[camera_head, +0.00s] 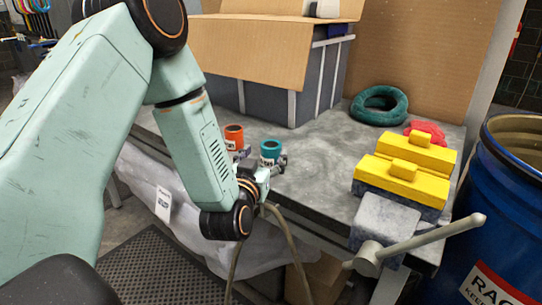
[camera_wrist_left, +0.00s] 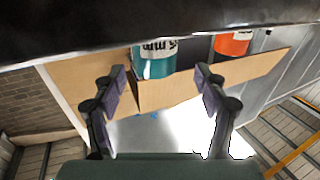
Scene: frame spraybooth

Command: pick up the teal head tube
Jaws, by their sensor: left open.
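The teal head tube (camera_head: 270,149) stands upright on the grey bench top, with a dark opening at its top and a white label. In the left wrist view the teal tube (camera_wrist_left: 154,64) shows between and just beyond the two fingers, partly cut off by a dark shape above. My left gripper (camera_head: 261,168) is close to the tube on its near side. In the wrist view the fingers of my left gripper (camera_wrist_left: 160,80) are spread apart with nothing held between them. Whether a finger touches the tube cannot be told. My right gripper is not in view.
An orange tube (camera_head: 234,136) stands just left of the teal one; it also shows in the wrist view (camera_wrist_left: 233,44). Behind are a grey crate (camera_head: 270,92) and cardboard. Rightward lie a green ring coil (camera_head: 380,106), yellow blocks (camera_head: 405,178), a vise handle (camera_head: 430,236) and a blue drum (camera_head: 505,215).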

